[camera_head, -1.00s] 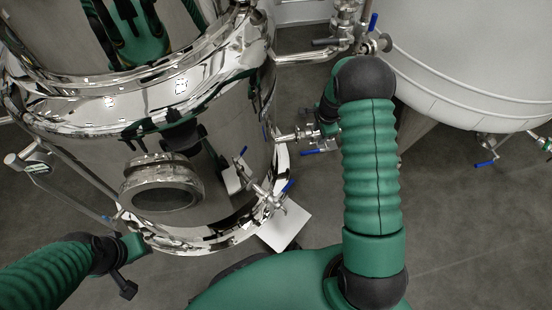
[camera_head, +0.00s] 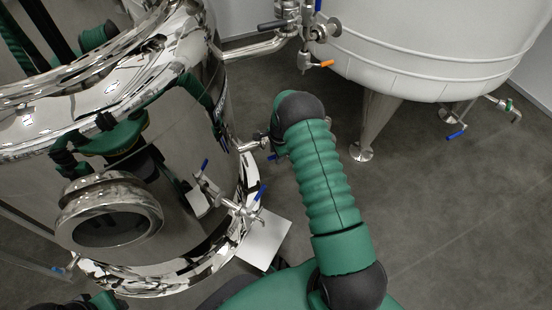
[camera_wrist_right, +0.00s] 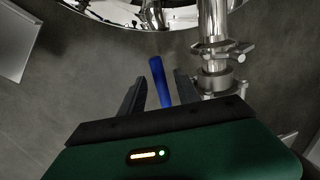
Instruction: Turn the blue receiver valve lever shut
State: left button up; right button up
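A blue lever (camera_wrist_right: 160,80) stands between the two dark fingers of my right gripper (camera_wrist_right: 157,73) in the right wrist view. The fingers are spread, with a gap on each side of the lever. In the head view a blue lever tip (camera_head: 272,156) shows beside a steel valve (camera_head: 252,145) on the polished tank's side; my right forearm hides most of my right gripper there. My left arm's end (camera_head: 100,302) is cut off at the bottom left, and its fingers cannot be made out.
The polished tank (camera_head: 185,225) with a round port (camera_head: 110,215) fills the left. A steel pipe fitting (camera_wrist_right: 213,60) is close right of my right gripper. Floor (camera_head: 440,210) is clear at right.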

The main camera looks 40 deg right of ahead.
grip_shut()
dwell(0.3)
dwell(1.2)
